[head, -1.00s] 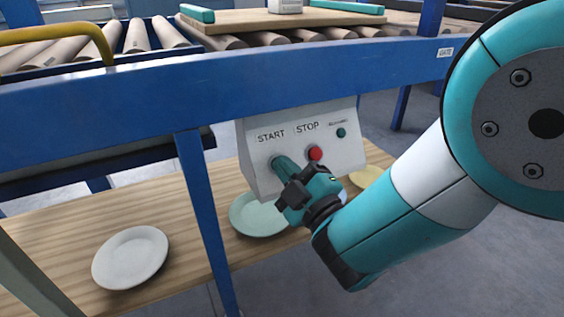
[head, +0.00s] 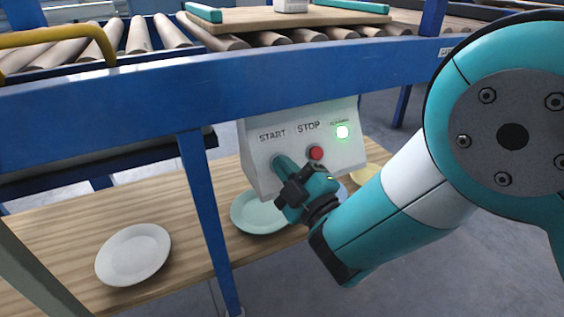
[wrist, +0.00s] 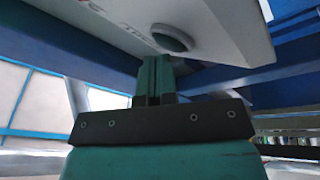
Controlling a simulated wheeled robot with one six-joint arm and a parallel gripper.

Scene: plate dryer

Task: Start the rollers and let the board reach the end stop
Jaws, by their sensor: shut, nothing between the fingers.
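In the wrist view my fingertips (wrist: 154,68) are close below a dark round button (wrist: 172,38) on the box. The wooden board (head: 255,18) lies on the rollers (head: 272,38) at the top. I cannot make out the end stop.
A yellow rail (head: 60,32) curves over the left rollers. Below, a wooden shelf (head: 195,245) holds a white plate (head: 133,254) and a pale green plate (head: 257,213). A blue post (head: 205,210) stands left of my gripper.

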